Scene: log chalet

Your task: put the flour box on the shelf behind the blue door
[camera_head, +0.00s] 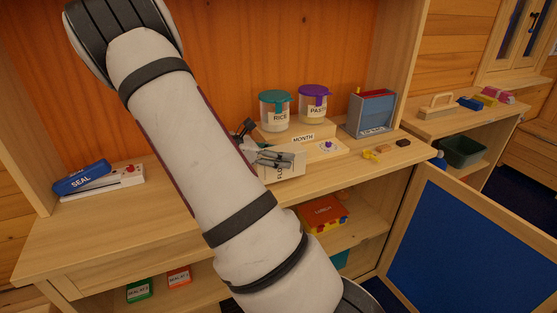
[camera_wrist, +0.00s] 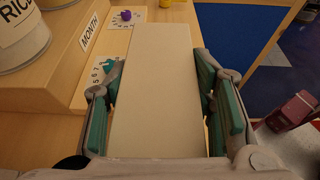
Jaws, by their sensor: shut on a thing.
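The flour box (camera_head: 290,166) is a pale cream box with partly hidden lettering. My gripper (camera_head: 268,157) is shut on it at the counter, in front of the rice jar; I cannot tell whether the box touches the wood. In the wrist view the box (camera_wrist: 160,90) stands between the two green-padded fingers (camera_wrist: 160,105). The blue door (camera_head: 480,245) with a wooden frame stands open at the lower right, and it also shows in the wrist view (camera_wrist: 240,32). The shelf (camera_head: 358,228) under the counter is partly hidden by my arm.
A red lunch box (camera_head: 322,212) occupies part of the shelf, with bare wood to its right. Rice (camera_head: 274,112) and pasta (camera_head: 313,106) jars stand on a riser marked MONTH (camera_head: 303,138). A grey-blue holder (camera_head: 371,113) and small pieces (camera_head: 372,153) lie to the right.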

